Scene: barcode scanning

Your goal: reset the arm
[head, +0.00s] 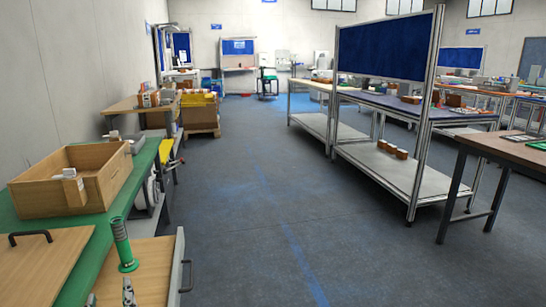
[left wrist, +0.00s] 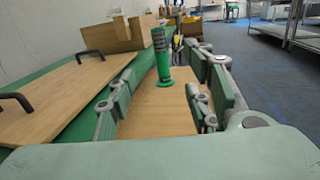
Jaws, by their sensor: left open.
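My left gripper (left wrist: 163,92) is open and empty in the left wrist view, its green-padded fingers spread wide. Only a small part of it shows at the bottom edge of the head view (head: 112,295). A green upright post (head: 122,246) with a round foot and a dark ribbed upper part stands on a light wooden surface (head: 153,262). The post (left wrist: 162,62) appears between and beyond the fingers in the wrist view, apart from them. My right gripper is in neither view.
A wooden crate (head: 112,168) with a small box leaning at its front wall stands on the green bench (head: 146,158). A wooden panel (head: 38,270) with black handles lies nearer. The floor aisle (head: 235,205) is clear, with metal tables (head: 395,180) to its right.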

